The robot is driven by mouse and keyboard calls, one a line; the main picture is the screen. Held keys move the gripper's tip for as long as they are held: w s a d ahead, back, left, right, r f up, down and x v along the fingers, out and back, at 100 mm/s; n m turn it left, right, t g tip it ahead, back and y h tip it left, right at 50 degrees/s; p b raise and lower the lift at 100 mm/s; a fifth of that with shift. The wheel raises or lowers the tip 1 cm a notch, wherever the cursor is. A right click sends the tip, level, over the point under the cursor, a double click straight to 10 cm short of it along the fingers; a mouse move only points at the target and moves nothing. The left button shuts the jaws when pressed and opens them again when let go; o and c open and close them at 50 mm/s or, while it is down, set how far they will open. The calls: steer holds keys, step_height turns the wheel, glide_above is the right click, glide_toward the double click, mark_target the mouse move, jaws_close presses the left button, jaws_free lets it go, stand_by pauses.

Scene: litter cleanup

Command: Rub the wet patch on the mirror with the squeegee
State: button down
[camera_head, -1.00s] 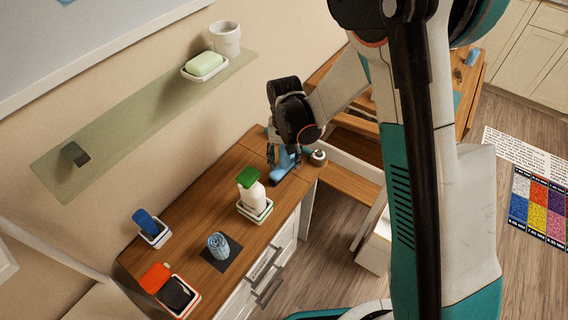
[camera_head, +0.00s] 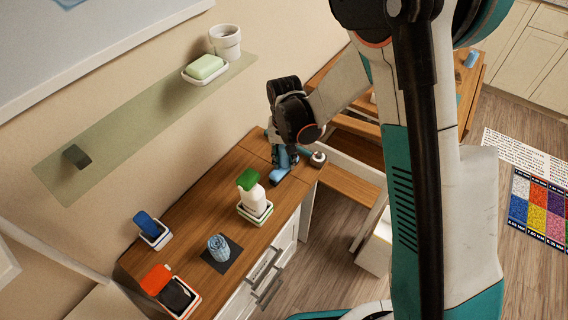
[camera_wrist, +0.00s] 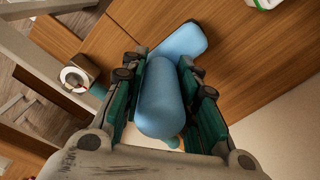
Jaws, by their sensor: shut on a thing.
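The squeegee (camera_head: 279,174) is blue and lies at the far end of the wooden counter. My gripper (camera_head: 284,158) is over it, pointing down. In the wrist view, the jaws of my gripper (camera_wrist: 160,70) are shut on both sides of the squeegee's rounded blue handle (camera_wrist: 161,100). Its flat blue part (camera_wrist: 185,40) shows beyond the fingers, close to the wood. A pale blue-grey panel with a white frame, apparently the mirror (camera_head: 75,45), is cut off at the upper left. A bluer spot, perhaps the wet patch (camera_head: 70,3), shows at the top edge.
A green-capped white bottle (camera_head: 252,188) stands in a tray on the counter (camera_head: 195,205). Nearer are a blue ribbed object (camera_head: 218,247) on a dark square, a blue item in a holder (camera_head: 148,226) and an orange-and-black item (camera_head: 172,288). A glass shelf (camera_head: 130,135) holds soap and a cup.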

steer(key=shift+r+p, duration=1.1)
steer(key=shift+r, duration=1)
